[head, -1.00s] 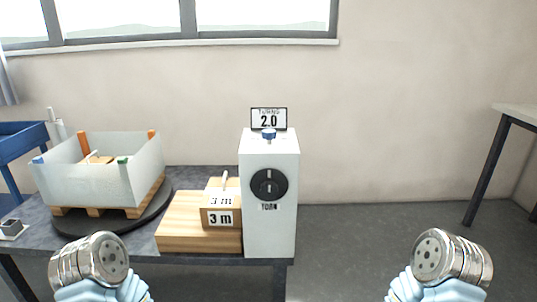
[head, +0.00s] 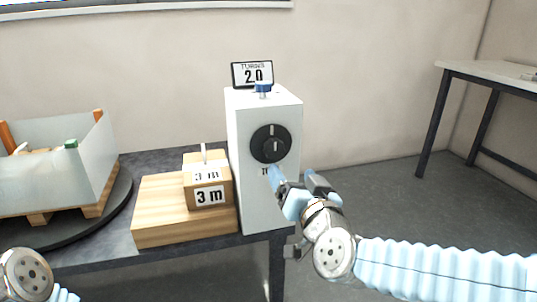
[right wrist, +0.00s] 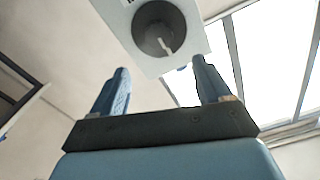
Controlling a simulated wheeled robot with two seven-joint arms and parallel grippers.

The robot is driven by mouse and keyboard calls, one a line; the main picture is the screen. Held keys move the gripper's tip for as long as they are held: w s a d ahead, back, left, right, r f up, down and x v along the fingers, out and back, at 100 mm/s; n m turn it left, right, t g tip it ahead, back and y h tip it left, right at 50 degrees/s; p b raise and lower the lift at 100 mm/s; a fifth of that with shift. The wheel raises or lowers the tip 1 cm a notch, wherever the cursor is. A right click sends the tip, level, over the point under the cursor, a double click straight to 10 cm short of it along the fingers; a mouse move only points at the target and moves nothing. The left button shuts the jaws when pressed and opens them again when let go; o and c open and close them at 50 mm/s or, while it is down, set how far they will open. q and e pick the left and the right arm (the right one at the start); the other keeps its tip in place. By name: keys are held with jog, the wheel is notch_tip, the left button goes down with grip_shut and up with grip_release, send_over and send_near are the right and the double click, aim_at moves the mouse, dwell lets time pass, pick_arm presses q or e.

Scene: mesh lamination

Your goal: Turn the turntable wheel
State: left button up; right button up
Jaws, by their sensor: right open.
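The black wheel (head: 271,144) is a round knob with a light grip bar, on the front of a white box (head: 262,205). It also shows in the right wrist view (right wrist: 150,27), above and beyond the fingers. My right gripper (head: 293,177) is open and empty, just below and right of the wheel, apart from it. The dark turntable (head: 122,205) is at the left and carries a translucent bin (head: 85,175) on a wooden pallet.
A small display (head: 252,75) reading 2.0 stands on the white box, with a blue knob (head: 263,89) in front. Wooden blocks (head: 160,205) marked "3 m" sit left of the box. A side table (head: 490,70) stands at the far right. The floor between is clear.

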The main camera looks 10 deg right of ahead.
aim_at(276, 150)
jog(key=w, duration=1.2)
jog(key=shift+w+a+f, duration=0.1)
jog(key=shift+w+a, duration=0.05)
jog(key=shift+w, duration=0.05)
jog(key=shift+c, duration=0.3)
